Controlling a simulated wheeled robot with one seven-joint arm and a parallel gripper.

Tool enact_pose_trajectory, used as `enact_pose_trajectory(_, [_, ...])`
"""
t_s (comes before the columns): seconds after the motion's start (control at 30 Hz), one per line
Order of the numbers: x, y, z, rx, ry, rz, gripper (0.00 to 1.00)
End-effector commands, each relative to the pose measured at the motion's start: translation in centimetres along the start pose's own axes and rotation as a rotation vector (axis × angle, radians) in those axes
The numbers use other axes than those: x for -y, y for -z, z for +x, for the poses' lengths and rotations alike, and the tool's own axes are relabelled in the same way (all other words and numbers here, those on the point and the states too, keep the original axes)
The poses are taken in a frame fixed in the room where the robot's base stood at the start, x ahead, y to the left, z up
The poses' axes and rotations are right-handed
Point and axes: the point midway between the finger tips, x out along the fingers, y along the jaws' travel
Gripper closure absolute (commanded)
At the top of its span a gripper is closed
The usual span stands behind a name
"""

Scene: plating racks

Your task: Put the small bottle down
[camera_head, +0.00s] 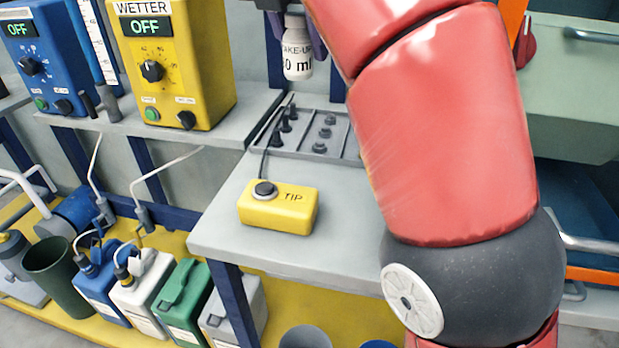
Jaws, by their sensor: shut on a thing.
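The small bottle (297,62) is white, with a label that reads as make-up and an ml volume. It is near the top edge of the camera_head view and looks upright. My gripper (295,24) is shut on the bottle's upper part, with a dark finger on each side. The bottle appears to hang above or behind the grey tray (262,152) on the bench; its exact height is hard to tell. The top of the gripper is cut off by the picture edge, and my red arm hides the area to the right.
A yellow TIP button box (278,207) sits on the bench (222,222) before the tray, which holds several dark pegs. A yellow WETTER unit (175,65) and a blue unit (50,60), both showing OFF, stand left. Several jugs stand below. A pale green tank (575,95) is right.

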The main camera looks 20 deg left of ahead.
Motion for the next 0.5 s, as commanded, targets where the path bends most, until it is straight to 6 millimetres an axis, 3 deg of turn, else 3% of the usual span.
enact_pose_trajectory(0.27, [0.3, 0.2, 1.8, -0.012, 0.003, 0.007, 0.92])
enact_pose_trajectory(0.5, [0.1, 1.5, 3.5, 0.002, 0.004, -0.001, 0.92])
